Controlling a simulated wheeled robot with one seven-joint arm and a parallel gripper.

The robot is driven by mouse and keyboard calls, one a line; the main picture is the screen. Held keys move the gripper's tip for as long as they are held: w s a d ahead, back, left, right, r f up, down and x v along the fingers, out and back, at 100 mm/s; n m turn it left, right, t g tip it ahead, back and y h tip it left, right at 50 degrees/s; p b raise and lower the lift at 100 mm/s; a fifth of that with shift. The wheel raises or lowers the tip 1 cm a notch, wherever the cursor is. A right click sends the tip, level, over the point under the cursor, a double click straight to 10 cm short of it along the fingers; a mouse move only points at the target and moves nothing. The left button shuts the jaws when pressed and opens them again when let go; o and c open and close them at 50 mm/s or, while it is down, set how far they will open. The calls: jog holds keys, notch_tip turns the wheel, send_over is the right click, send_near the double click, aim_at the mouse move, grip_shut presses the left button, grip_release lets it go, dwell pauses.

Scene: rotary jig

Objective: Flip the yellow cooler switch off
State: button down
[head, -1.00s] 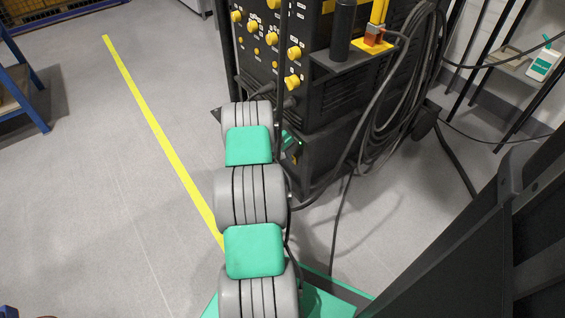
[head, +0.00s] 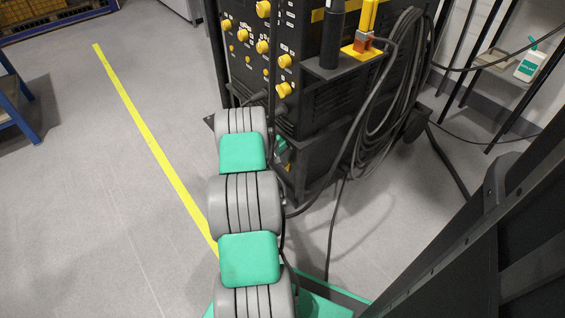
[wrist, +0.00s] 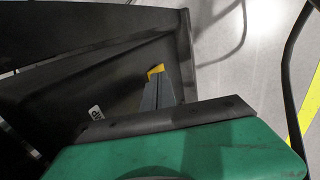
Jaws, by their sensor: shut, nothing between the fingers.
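The yellow cooler switch (wrist: 155,71) shows as a small yellow piece on the dark panel in the wrist view. My gripper (wrist: 153,84) is shut and empty, its grey fingers side by side. The fingertips overlap the lower edge of the yellow piece in the picture; I cannot tell whether they touch it or which way it is set. In the head view a small yellow spot (head: 288,167) shows on the low dark cooler unit (head: 318,158), at the bottom of the black machine, just right of my arm. My arm hides most of that front.
The black machine (head: 345,95) carries several yellow knobs (head: 284,90) above. Coiled dark cables (head: 385,120) hang on its right side, and one runs down to the floor.

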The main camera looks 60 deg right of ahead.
jog(key=shift+w+d+r, duration=0.1)
jog(key=shift+d+r, duration=0.25)
jog(key=shift+r, duration=0.25)
jog(key=shift+a, duration=0.1)
jog(key=a+p+v, duration=0.2)
jog(key=p+v, duration=0.3)
jog(key=v, duration=0.6)
jog(key=shift+w+f, duration=0.2)
jog(key=shift+f, duration=0.25)
